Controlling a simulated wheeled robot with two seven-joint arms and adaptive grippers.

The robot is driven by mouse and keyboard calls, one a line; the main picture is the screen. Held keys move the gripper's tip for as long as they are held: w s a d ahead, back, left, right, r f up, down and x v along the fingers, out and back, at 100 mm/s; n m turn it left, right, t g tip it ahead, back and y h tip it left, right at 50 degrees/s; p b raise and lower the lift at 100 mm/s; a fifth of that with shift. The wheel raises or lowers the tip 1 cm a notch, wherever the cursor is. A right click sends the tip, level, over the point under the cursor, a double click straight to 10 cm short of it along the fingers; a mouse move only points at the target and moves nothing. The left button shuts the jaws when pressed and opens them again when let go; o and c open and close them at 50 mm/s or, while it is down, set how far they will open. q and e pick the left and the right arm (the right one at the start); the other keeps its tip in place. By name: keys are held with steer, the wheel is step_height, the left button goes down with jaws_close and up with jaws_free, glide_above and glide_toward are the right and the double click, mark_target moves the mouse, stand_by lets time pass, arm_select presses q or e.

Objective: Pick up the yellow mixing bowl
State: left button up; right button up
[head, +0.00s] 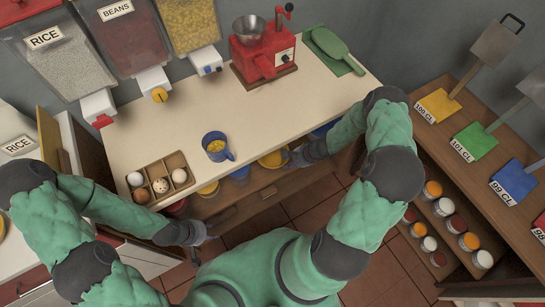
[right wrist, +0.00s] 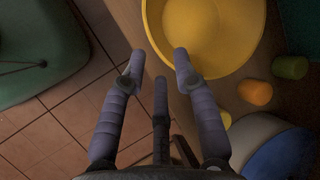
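The yellow mixing bowl (head: 272,159) sits below the counter's front edge in the head view, partly hidden by the counter and my right gripper. It shows large at the top of the right wrist view (right wrist: 215,25), with its inside visible and its top cut off. My right gripper (right wrist: 159,62) has its fingers spread with nothing held. One finger overlaps the bowl's near-left rim in the picture and the other lies just outside it; I cannot tell whether they touch. In the head view the right gripper (head: 290,156) is beside the bowl. My left gripper (head: 205,237) hangs low, its opening unclear.
The counter (head: 300,110) holds a blue cup (head: 216,147), an egg box (head: 160,180), and a red grinder (head: 263,55). A blue-and-white round object (right wrist: 275,155) and small yellow and orange items (right wrist: 256,92) are near the bowl. A jar shelf (head: 460,225) stands right.

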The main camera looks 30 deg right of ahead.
mark_target(283, 163)
steer(key=x, duration=0.1)
steer(key=b+x, duration=0.1)
steer(key=x, duration=0.1)
steer(key=b+x, duration=0.1)
steer(key=shift+w+d+f, duration=0.2)
steer(key=shift+w+f, duration=0.05)
steer(key=shift+w+a+f, duration=0.15)
steer(key=shift+a+f, duration=0.05)
steer(key=shift+f, duration=0.05)
jaws_close()
